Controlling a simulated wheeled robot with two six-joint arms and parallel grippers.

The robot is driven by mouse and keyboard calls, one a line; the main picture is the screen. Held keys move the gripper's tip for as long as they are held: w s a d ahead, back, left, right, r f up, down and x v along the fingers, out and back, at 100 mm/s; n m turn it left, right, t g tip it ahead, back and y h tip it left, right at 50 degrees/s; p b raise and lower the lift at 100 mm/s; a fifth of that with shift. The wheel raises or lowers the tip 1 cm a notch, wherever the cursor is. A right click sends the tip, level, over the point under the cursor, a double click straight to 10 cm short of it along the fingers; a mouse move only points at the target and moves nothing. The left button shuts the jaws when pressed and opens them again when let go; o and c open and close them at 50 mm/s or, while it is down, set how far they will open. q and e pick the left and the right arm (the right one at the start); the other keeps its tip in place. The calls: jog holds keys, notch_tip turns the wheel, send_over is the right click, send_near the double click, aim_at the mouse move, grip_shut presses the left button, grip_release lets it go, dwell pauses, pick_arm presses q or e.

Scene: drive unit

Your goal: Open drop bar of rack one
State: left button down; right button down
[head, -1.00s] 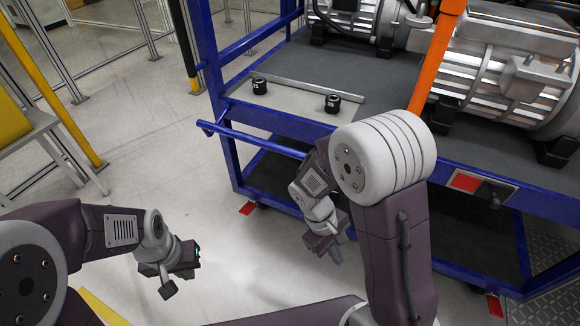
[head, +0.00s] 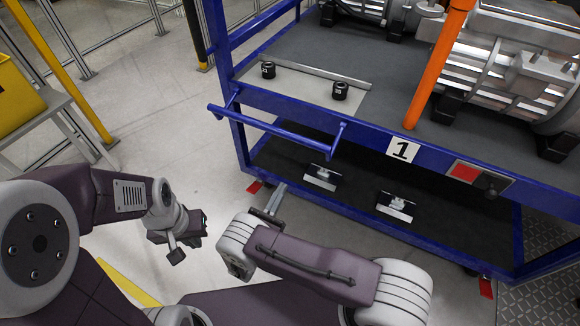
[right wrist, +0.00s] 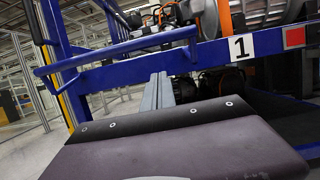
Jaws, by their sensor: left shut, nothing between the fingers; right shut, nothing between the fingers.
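My right gripper (head: 274,203) is shut and empty, below and in front of the blue handle (head: 275,128). In the right wrist view its grey fingers (right wrist: 157,91) point toward the rack. My left gripper (head: 186,238) is shut and empty over the floor, apart from the rack.
Two black cylinders (head: 340,90) (head: 268,69) and a metal strip (head: 315,73) lie on the rack's upper deck beside motors (head: 530,70). The lower shelf holds two small brackets (head: 396,206) (head: 322,176). Floor between is clear.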

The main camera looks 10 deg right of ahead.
aim_at(299, 136)
jog(key=r+p+x, duration=0.1)
jog(key=r+x, duration=0.1)
jog(key=x, duration=1)
jog(key=shift+s+a+r+p, duration=0.2)
jog(key=shift+s+r+p, duration=0.15)
jog(key=r+p, duration=0.2)
jog(key=p, duration=0.1)
jog(key=r+g+y+p, duration=0.1)
jog(key=r+p, duration=0.1)
jog(key=p, duration=0.1)
jog(key=r+g+p, duration=0.1)
jog(key=r+p, duration=0.2)
jog(key=shift+w+d+y, duration=0.25)
jog(key=shift+w+y, duration=0.05)
jog(key=shift+y, duration=0.1)
jog(key=shift+w+d+r, duration=0.1)
jog(key=shift+w+r, duration=0.1)
